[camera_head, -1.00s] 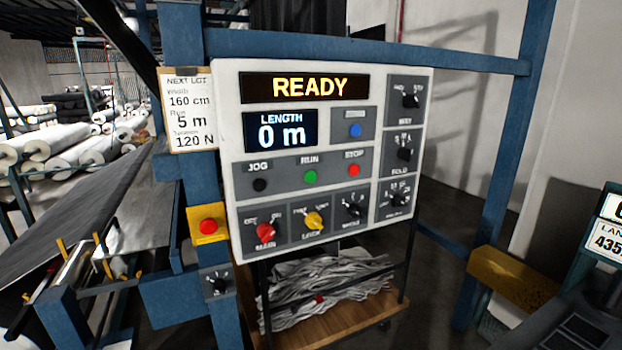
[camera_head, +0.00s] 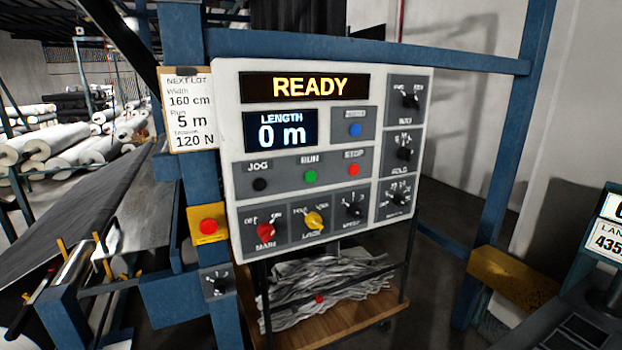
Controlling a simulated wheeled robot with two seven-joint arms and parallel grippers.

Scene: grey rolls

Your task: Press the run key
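The control panel (camera_head: 228,180) is a white box fixed to a blue frame in the middle of the head view. Its green RUN key (camera_head: 310,176) sits between the black JOG key (camera_head: 260,184) and the red STOP key (camera_head: 353,169). The top display (camera_head: 305,87) reads READY, and the LENGTH display (camera_head: 281,132) reads 0 m. The red MAIN knob (camera_head: 265,230) and the yellow LATCH knob (camera_head: 314,220) are on the bottom row. Neither of my grippers shows in the view, and nothing covers the panel.
A note card (camera_head: 190,115) beside the panel reads 160 cm, 5 m and 120 N. A red button on a yellow box (camera_head: 208,226) is at the panel's lower left. A bin of grey scraps (camera_head: 320,285) stands below. A yellow block (camera_head: 515,279) is at the right.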

